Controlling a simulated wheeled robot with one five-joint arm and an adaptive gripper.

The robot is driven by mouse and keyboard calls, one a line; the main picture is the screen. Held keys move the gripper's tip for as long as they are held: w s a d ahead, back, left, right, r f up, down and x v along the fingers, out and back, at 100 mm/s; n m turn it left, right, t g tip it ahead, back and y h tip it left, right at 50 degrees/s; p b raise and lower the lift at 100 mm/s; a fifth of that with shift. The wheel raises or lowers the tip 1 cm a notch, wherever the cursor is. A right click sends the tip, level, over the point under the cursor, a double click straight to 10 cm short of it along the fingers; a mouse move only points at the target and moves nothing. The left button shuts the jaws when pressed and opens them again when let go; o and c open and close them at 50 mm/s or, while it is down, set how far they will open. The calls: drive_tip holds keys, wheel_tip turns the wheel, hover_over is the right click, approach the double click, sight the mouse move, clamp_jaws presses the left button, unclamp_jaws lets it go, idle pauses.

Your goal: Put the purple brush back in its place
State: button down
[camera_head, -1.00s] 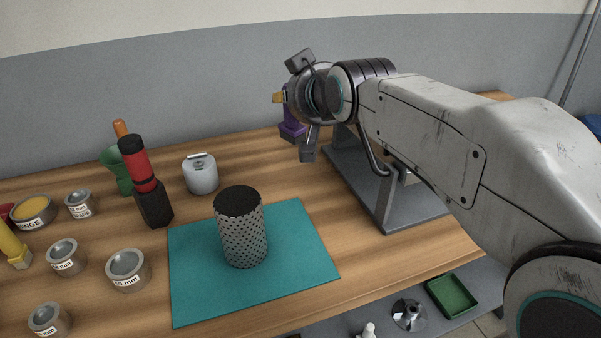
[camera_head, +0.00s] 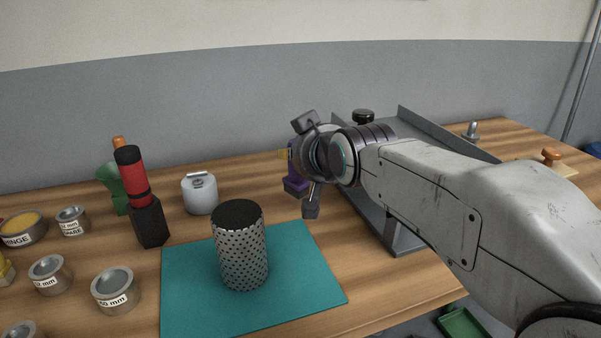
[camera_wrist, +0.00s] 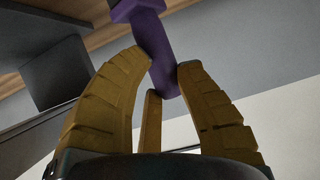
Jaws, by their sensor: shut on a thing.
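The purple brush (camera_wrist: 153,45) is between the yellow fingers of my gripper (camera_wrist: 163,75) in the wrist view. The fingers are shut on its purple handle, and its wider end reaches to the top edge of that picture. In the head view the brush (camera_head: 296,182) shows as a small purple piece at the left of my wrist. My gripper (camera_head: 284,154) is held over the back of the wooden table, partly hidden by my own wrist. I cannot make out the brush's place in these frames.
A perforated drum (camera_head: 241,252) stands on a teal mat (camera_head: 312,262). A red and black tool (camera_head: 137,185), a green object (camera_head: 113,186) and a grey canister (camera_head: 200,194) stand left. Several labelled tins (camera_head: 116,290) are at front left. A grey metal stand (camera_head: 405,240) is partly behind my arm.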

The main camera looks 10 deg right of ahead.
drive_tip(key=shift+f+b, duration=0.35)
drive_tip(key=shift+f, duration=1)
drive_tip(key=c, duration=1)
unclamp_jaws()
drive_tip(key=shift+f, duration=0.1)
drive_tip(key=shift+o, duration=0.2)
drive_tip(key=shift+s+r, duration=0.1)
drive_tip(key=shift+r, duration=0.1)
drive_tip(key=p+v, duration=0.6)
drive_tip(key=v, duration=0.5)
drive_tip(key=shift+s, duration=0.4)
drive_tip(key=shift+d+r, duration=0.1)
